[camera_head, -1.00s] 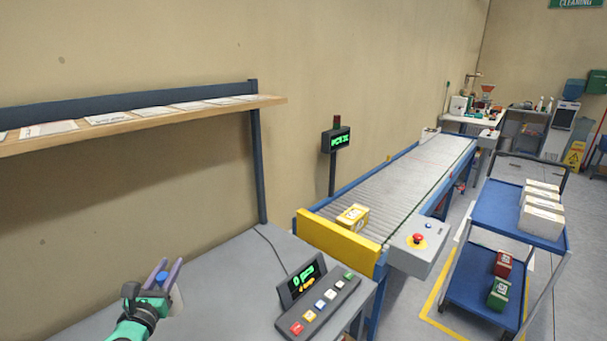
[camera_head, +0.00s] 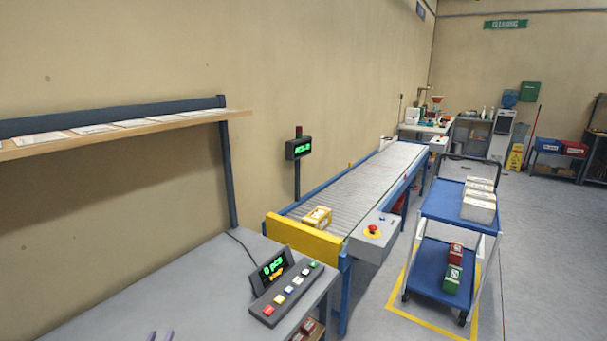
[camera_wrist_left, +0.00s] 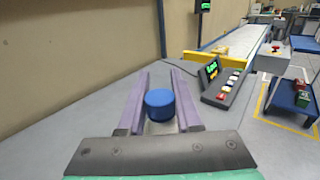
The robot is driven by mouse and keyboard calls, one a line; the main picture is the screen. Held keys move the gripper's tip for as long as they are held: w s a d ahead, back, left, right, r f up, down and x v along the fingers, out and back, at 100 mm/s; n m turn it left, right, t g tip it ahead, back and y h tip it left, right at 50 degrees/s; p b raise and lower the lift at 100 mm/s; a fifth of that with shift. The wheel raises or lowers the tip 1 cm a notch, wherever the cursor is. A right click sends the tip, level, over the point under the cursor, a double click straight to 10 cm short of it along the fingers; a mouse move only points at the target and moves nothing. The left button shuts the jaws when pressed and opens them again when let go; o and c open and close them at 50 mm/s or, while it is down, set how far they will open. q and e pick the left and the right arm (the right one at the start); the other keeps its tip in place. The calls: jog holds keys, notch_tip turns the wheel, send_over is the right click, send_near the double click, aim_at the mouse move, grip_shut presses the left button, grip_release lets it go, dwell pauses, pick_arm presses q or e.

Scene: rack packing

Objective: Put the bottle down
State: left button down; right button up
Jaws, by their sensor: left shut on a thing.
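In the left wrist view the bottle shows as a round blue cap (camera_wrist_left: 160,103) with a little pale body below it. It sits between the two purple fingers of my left gripper (camera_wrist_left: 159,100), which is shut on it. The grey worktable (camera_wrist_left: 85,120) lies below and beyond; I cannot tell whether the bottle touches it. My right gripper is not in view.
A display with a button panel (camera_head: 285,290) stands on the table's right part. Beyond is a roller conveyor (camera_head: 350,190) with a yellow box (camera_head: 317,217). A shelf (camera_head: 180,122) with papers runs along the wall. A blue cart (camera_head: 437,205) stands at right. The table left of the panel is clear.

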pick_arm(q)
jog(key=s+d+f+m+h, duration=0.1)
jog(key=s+d+f, duration=0.2)
jog(key=s+d, duration=0.3)
jog(key=s+d+f+h, duration=0.1)
jog(key=s+d+f, duration=0.3)
jog(key=d, duration=0.3)
notch_tip(320, 180, down, 5)
jog(key=b, duration=0.5)
jog(key=shift+r, duration=0.15)
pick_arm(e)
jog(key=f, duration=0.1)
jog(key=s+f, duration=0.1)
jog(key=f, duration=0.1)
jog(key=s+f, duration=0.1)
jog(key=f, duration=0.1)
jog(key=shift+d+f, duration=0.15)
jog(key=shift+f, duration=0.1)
pick_arm(q)
jog(key=shift+r, duration=0.1)
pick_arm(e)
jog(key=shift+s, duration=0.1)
